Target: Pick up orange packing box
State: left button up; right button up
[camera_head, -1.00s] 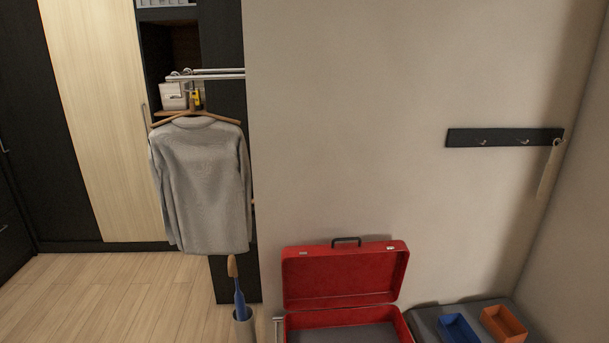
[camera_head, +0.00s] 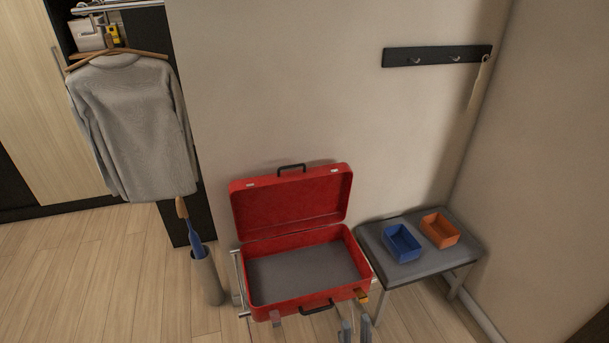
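The orange packing box (camera_head: 439,230) is an open-topped box on the grey bench (camera_head: 409,267) at the right, close to the wall. A blue box (camera_head: 401,243) stands just left of it on the same bench. My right gripper (camera_head: 356,329) shows only in part at the bottom edge, below the suitcase's right front corner. Its two grey fingers look apart, with nothing seen between them. It is well away from the orange box, nearer the camera and to the left. My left gripper is not in view.
An open red suitcase (camera_head: 292,197) with a grey lining stands left of the bench. A grey umbrella stand (camera_head: 206,277) is at its left. A grey sweater (camera_head: 134,130) hangs at the upper left. A hook rail (camera_head: 437,56) is on the wall. Wood floor is clear at left.

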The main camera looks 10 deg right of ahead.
aim_at(442, 233)
jog(key=z, duration=0.45)
jog(key=i+l+z, duration=0.1)
jog(key=z, duration=0.85)
jog(key=i+l+u, duration=0.1)
jog(key=u, duration=0.4)
jog(key=i+l+u, duration=0.4)
jog(key=l, duration=0.2)
jog(key=i+l+u, duration=0.45)
jog(key=l, duration=0.3)
jog(key=i+l, duration=0.1)
jog(key=l, duration=0.25)
jog(key=i+l, duration=0.15)
jog(key=l, duration=0.2)
jog(key=i+l, duration=0.1)
jog(key=l, duration=0.25)
jog(key=i+l, duration=0.15)
jog(key=l, duration=0.25)
jog(key=i+l, duration=0.1)
jog(key=l, duration=0.25)
jog(key=u, duration=0.05)
